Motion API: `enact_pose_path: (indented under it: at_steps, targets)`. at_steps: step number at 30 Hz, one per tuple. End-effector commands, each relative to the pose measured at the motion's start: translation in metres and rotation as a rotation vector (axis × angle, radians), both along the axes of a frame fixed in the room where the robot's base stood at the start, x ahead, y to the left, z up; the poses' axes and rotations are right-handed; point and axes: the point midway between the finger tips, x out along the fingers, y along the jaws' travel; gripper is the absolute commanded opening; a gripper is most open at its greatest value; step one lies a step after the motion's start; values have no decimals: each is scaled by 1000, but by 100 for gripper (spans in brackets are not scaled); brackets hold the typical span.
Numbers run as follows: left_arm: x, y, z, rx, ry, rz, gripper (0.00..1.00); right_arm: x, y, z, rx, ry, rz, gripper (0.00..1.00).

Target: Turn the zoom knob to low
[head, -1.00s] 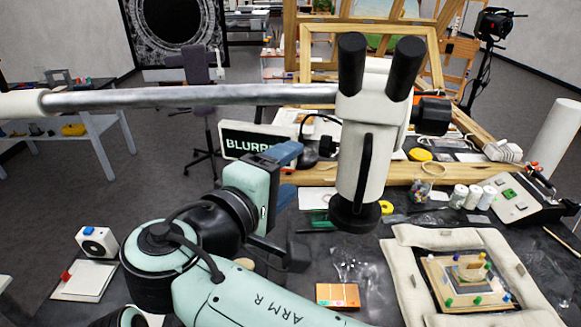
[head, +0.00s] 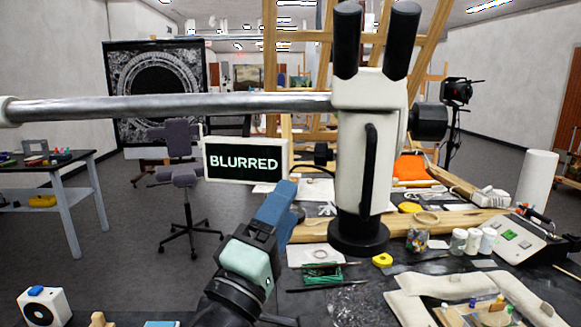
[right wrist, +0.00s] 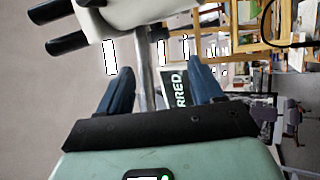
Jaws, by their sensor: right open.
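The white microscope (head: 352,190) with black eyepieces hangs on a metal boom arm (head: 200,104) in the head view. A large black knob (head: 429,121) sticks out from its right side; I cannot read any mark on it. A sign (head: 245,162) left of the microscope reads "BLURRED". My right gripper (head: 282,205) has blue fingers pointing up, left of the microscope and apart from the knob. In the right wrist view the right gripper (right wrist: 160,85) is open and empty, with the microscope body (right wrist: 135,14) beyond its fingers. My left gripper is out of view.
A padded frame (head: 410,305) lies at the front right. Jars (head: 473,240) and a grey device (head: 520,243) stand behind it. The boom crosses the view left of the microscope.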

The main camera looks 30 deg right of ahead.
Motion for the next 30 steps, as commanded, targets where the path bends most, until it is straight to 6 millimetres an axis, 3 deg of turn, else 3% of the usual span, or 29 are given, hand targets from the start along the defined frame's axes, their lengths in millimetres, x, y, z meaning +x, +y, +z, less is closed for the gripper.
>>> enact_pose_path:
  at_steps: [18,30]
  targets:
    - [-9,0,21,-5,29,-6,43,47,-87,54,0,0,-2,66]
    - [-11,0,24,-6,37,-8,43,55,-101,59,2,0,1,66]
